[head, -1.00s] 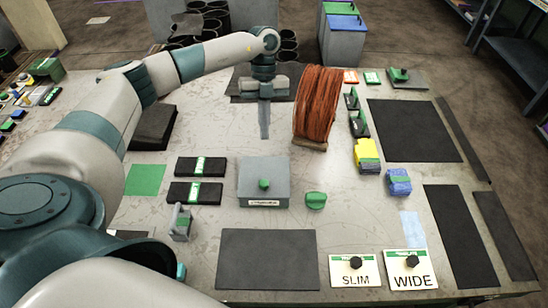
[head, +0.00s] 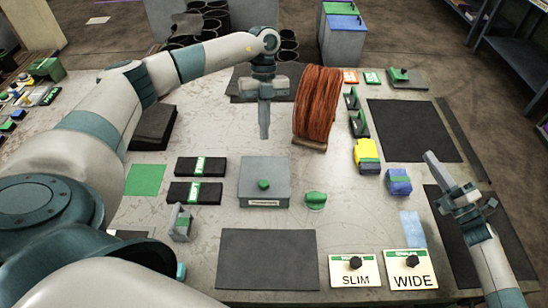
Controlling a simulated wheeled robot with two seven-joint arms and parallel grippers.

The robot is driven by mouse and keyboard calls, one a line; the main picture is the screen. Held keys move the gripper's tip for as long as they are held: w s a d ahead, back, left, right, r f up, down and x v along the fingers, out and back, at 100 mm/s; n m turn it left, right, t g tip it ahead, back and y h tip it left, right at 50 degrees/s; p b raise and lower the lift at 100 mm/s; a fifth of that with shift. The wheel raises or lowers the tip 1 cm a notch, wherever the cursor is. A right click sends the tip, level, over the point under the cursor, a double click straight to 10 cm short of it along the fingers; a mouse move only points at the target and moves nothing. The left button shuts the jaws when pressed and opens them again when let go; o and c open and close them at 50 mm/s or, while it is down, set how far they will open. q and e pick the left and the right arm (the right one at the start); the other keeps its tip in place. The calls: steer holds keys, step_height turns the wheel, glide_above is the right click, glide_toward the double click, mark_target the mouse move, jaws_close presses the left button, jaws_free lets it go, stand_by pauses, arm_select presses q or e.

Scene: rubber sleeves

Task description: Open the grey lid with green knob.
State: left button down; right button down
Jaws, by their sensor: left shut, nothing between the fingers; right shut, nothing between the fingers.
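The grey lid (head: 255,173) lies flat on top of a low grey box with a small white label on its front, in the middle of the table. Its green knob (head: 263,184) stands up from the lid's centre. My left gripper (head: 264,137) points down just behind the box, shut and empty, apart from the knob. My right gripper (head: 428,155) is at the right side of the table, shut and empty, well away from the lid, its fingers pointing to the upper left.
A coil of reddish-brown cable (head: 316,104) stands behind the lid to the right. A loose green knob-like piece (head: 316,201) lies right of the box. Two black cases (head: 195,192) lie to its left. A dark mat (head: 267,258) in front is bare.

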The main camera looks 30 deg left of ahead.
steer(key=s+a+n+g, duration=0.5)
steer(key=s+a+g, duration=0.1)
steer(key=a, duration=0.3)
steer(key=s+a+f+n+g+y, duration=0.1)
steer(key=s+a+n+g, duration=0.4)
steer(key=s+a, duration=0.4)
steer(key=s+a+f+n+g, duration=0.1)
steer(key=s+a+n+g, duration=0.4)
steer(key=a, duration=0.4)
steer(key=shift+s+a+f+n+g, duration=0.15)
steer(key=shift+s+n+g, duration=0.25)
steer(key=shift+s+g, duration=0.6)
steer(key=shift+s+a, duration=0.15)
steer(key=shift+s, duration=0.5)
steer(key=r, duration=0.1)
glide_above(275, 189)
steer(key=shift+r, duration=0.1)
steer(key=shift+w+a+r, duration=0.55)
steer(key=shift+w+a, duration=0.15)
steer(key=shift+w+a+r, duration=0.35)
steer(key=shift+w+r, duration=0.1)
steer(key=shift+w, duration=0.25)
